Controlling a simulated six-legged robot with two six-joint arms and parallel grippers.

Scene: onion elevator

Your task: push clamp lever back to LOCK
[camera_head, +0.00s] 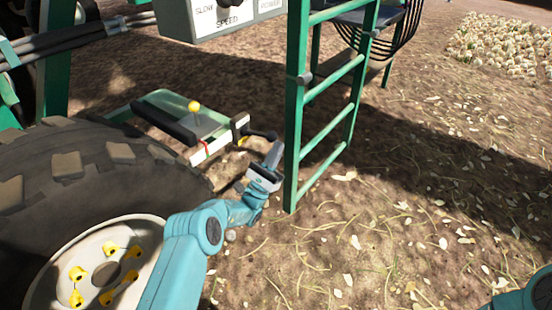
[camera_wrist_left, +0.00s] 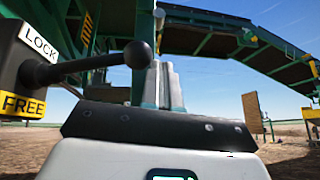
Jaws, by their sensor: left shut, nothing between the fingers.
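The clamp lever (camera_wrist_left: 95,65) is a dark rod with a black ball knob (camera_wrist_left: 137,54). It sticks out to the right from a black box (camera_wrist_left: 62,38) with a white LOCK label (camera_wrist_left: 38,43) above and a yellow FREE label (camera_wrist_left: 22,104) below. The rod leaves the box between the two labels. In the head view the lever (camera_head: 262,134) shows small beside the ladder. My left gripper (camera_head: 274,154) is shut and empty, just below the knob in that view. Its fingers (camera_wrist_left: 165,84) show close to the right of the knob in the wrist view; contact cannot be told.
A green ladder (camera_head: 293,120) stands right beside my left gripper. A large tyre (camera_head: 85,165) fills the left. A green platform with a yellow knob (camera_head: 194,106) lies behind the tyre. A speed control box (camera_head: 215,18) hangs above. Open soil (camera_head: 400,220) lies to the right.

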